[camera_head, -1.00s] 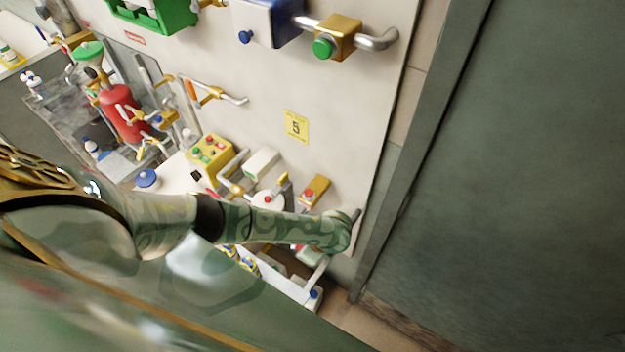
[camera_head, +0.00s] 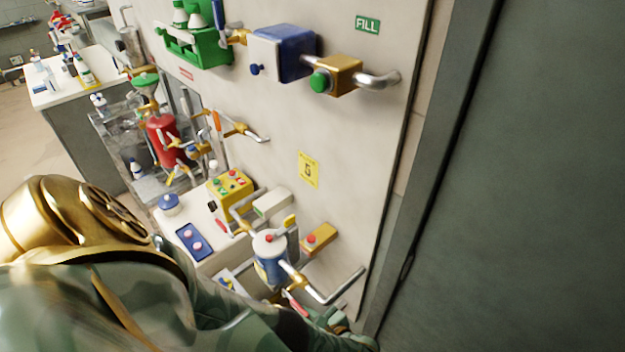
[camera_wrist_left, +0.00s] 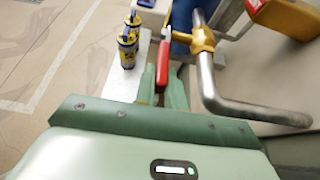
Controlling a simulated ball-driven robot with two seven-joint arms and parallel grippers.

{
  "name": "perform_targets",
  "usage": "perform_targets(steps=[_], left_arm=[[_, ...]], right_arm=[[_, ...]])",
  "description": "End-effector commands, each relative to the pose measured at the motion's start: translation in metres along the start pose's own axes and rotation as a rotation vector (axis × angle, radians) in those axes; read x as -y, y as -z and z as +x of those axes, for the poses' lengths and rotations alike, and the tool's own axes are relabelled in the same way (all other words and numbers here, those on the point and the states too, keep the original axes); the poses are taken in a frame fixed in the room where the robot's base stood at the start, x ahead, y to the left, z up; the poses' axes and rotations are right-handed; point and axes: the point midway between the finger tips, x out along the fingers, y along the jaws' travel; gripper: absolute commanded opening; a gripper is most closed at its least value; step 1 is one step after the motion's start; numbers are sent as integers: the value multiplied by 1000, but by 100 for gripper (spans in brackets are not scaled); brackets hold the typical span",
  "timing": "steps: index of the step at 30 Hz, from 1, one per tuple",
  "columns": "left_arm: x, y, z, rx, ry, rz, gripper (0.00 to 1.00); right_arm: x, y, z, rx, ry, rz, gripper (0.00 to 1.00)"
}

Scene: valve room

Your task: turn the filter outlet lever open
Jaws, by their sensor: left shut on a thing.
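The filter (camera_head: 270,262) is a blue cylinder with a white top and red button, low on the white panel. A brass valve (camera_head: 291,278) joins it to a bent grey outlet pipe (camera_head: 335,291). The valve's red lever (camera_head: 297,304) points down towards my left gripper, which is largely hidden behind my arm in the head view. In the left wrist view, the green fingers of my left gripper (camera_wrist_left: 163,88) are shut around the red lever (camera_wrist_left: 163,65), beside the brass valve (camera_wrist_left: 203,40). My right gripper is not in view.
A yellow box with a red button (camera_head: 319,238) sits just right of the filter. A dark green door (camera_head: 510,180) fills the right.

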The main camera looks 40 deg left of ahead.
Motion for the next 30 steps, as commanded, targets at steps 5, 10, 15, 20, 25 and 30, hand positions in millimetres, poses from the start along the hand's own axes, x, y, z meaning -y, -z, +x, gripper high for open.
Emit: perform_targets(steps=[5, 10, 15, 20, 25, 30], left_arm=[[-1, 7, 3, 33, -3, -2, 0], [-1, 6, 4, 48, -3, -3, 0], [-2, 6, 4, 49, -4, -3, 0], [-2, 6, 4, 48, -4, -3, 0], [-1, 5, 4, 50, -4, -2, 34], [-1, 4, 4, 52, -3, -2, 34]], right_arm=[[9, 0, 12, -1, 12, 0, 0], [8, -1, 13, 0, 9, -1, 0], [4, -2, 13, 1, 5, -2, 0], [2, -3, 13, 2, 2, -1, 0], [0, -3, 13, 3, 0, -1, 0], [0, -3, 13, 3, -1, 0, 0]])
